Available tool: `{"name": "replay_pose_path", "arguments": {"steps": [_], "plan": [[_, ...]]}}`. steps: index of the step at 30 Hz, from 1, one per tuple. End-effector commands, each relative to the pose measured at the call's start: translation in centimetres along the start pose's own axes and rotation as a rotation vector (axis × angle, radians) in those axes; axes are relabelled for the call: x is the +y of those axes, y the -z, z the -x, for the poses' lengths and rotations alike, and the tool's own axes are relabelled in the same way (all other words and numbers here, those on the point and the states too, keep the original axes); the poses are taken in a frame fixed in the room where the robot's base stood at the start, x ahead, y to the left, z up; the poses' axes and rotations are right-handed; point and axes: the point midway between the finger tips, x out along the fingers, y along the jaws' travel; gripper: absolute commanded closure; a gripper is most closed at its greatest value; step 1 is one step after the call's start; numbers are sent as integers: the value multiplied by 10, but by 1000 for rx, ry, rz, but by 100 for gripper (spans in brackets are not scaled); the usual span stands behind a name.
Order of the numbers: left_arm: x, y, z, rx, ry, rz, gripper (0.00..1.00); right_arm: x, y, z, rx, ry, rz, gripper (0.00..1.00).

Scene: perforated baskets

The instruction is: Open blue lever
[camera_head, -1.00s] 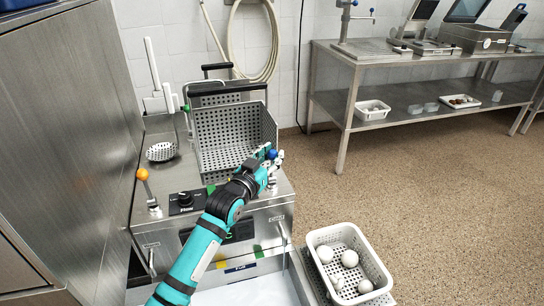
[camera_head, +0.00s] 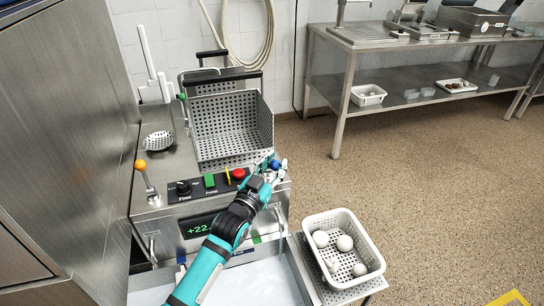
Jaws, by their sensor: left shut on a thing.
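The blue lever (camera_head: 275,165) is a blue ball knob at the right end of the steel machine's control panel. My left gripper (camera_head: 274,176) is at this knob, shut on the lever, with its teal arm reaching up from the bottom of the view. The fingers hide most of the lever's stem. My right gripper is not in view.
An orange-knobbed lever (camera_head: 140,165), green button (camera_head: 210,181) and red button (camera_head: 239,174) share the panel. A perforated metal basket (camera_head: 232,132) stands behind. A white basket (camera_head: 343,252) with several pale balls sits at lower right. The floor beyond is clear.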

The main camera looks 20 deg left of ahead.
Motion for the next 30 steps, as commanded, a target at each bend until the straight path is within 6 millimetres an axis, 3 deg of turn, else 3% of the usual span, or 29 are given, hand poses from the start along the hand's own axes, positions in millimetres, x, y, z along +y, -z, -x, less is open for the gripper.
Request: {"name": "replay_pose_path", "arguments": {"steps": [9,30], "plan": [[16,-22,13,91,-6,-94,100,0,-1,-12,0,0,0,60],[21,-33,19,81,-7,-88,100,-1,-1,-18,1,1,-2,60]]}}
